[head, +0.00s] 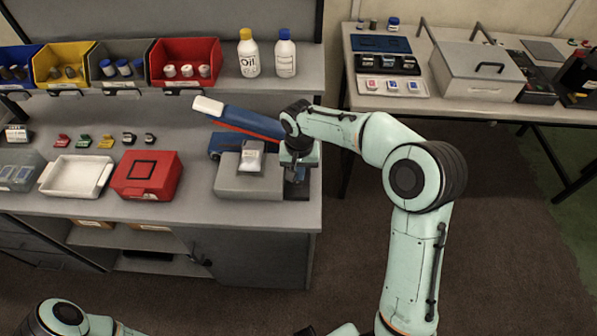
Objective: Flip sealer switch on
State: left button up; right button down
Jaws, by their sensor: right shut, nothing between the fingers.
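The sealer stands at the right end of the grey workbench. Its blue arm (240,119) with a white handle end (208,106) is raised and slants up to the left, above its grey base (247,186). A small pale pouch (251,157) sits on the base. My right gripper (296,190) points down at the right side of the sealer, close beside it; it is shut with nothing held. Whether it touches the sealer I cannot tell. I cannot make out the switch; the gripper covers part of that side. My left gripper is not in view.
A red case (146,188) and a white tray (58,186) stand left of the sealer. Coloured bins (186,84) and two bottles (249,60) stand on the shelf above. A second table (350,92) with a grey box (477,70) is at the back right.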

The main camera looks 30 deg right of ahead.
jog(key=r, duration=0.1)
jog(key=r+p, duration=0.1)
jog(key=r, duration=0.1)
jog(key=shift+w+r, duration=0.25)
jog(key=shift+r, duration=0.05)
notch_tip(320, 180, up, 4)
jog(key=f, duration=0.1)
notch_tip(320, 180, up, 6)
send_over(301, 183)
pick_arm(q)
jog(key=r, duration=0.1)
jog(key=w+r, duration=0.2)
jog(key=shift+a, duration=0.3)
pick_arm(e)
jog(key=shift+w+a, duration=0.2)
jog(key=shift+w, duration=0.15)
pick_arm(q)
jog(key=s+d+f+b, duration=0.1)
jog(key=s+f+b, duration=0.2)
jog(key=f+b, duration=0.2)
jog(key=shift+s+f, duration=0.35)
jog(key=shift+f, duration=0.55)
pick_arm(e)
jog(key=shift+s+d+r+t+h, duration=0.15)
jog(key=shift+s+t+h, duration=0.2)
jog(key=shift+t, duration=0.25)
